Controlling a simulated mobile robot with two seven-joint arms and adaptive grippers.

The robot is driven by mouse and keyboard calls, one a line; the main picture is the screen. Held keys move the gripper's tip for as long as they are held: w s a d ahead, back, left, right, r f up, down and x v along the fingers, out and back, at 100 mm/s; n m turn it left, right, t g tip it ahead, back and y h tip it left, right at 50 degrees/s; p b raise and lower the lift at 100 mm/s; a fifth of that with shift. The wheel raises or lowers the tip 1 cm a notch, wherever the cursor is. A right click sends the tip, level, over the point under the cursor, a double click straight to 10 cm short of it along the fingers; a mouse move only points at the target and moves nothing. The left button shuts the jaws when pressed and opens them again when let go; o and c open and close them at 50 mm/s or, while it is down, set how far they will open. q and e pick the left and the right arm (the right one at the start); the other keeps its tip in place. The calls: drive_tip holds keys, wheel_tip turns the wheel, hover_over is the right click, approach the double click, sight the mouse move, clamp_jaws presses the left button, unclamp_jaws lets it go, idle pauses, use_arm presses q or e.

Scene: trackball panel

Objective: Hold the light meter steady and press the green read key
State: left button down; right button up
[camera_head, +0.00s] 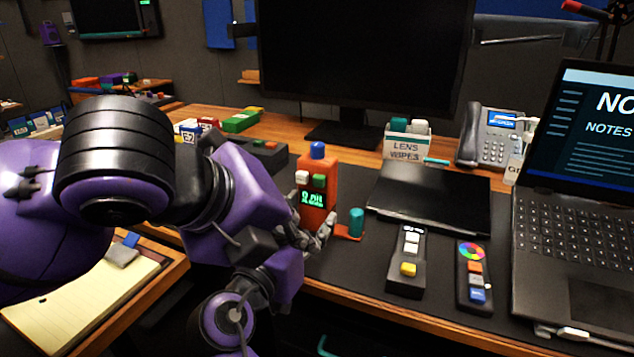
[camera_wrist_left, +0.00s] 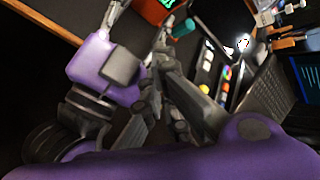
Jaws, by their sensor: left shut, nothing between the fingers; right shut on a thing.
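The orange light meter (camera_head: 314,220) stands upright on the dark mat in the head view, with a lit green display (camera_head: 312,199). Part of the orange meter also shows at the top of the left wrist view (camera_wrist_left: 150,10). My right gripper (camera_wrist_left: 117,12) is shut on the meter; its hold is mostly hidden in the head view. My left gripper (camera_head: 322,236) is shut and empty, low near the meter's base; its fingers show in the left wrist view (camera_wrist_left: 162,48).
A teal cylinder (camera_head: 356,222) on an orange foot stands right of the meter. Two remotes (camera_head: 407,262) (camera_head: 474,275), a closed dark slab (camera_head: 430,192) and a laptop (camera_head: 565,235) lie farther right. A monitor (camera_head: 365,60) stands behind. My arms crowd the left side.

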use_arm(q)
drive_tip(key=w+d, duration=0.3)
drive_tip(key=w, duration=0.3)
drive_tip(key=shift+w, duration=0.35)
use_arm(e)
drive_tip(key=shift+f, duration=0.1)
use_arm(q)
drive_tip(key=shift+w, duration=0.1)
idle(1.0)
drive_tip(key=shift+w+d, duration=0.1)
drive_tip(key=shift+w, duration=0.2)
drive_tip(key=shift+w+d, duration=0.15)
drive_tip(key=shift+w, duration=0.25)
idle(0.6)
idle(0.4)
drive_tip(key=shift+s+a, duration=0.35)
drive_tip(key=shift+s, duration=0.45)
drive_tip(key=shift+s+a, duration=0.35)
drive_tip(key=shift+s, duration=0.45)
drive_tip(key=shift+s+a, duration=0.3)
drive_tip(key=shift+s, duration=0.45)
drive_tip(key=shift+s+a, duration=0.35)
drive_tip(key=shift+s, duration=0.45)
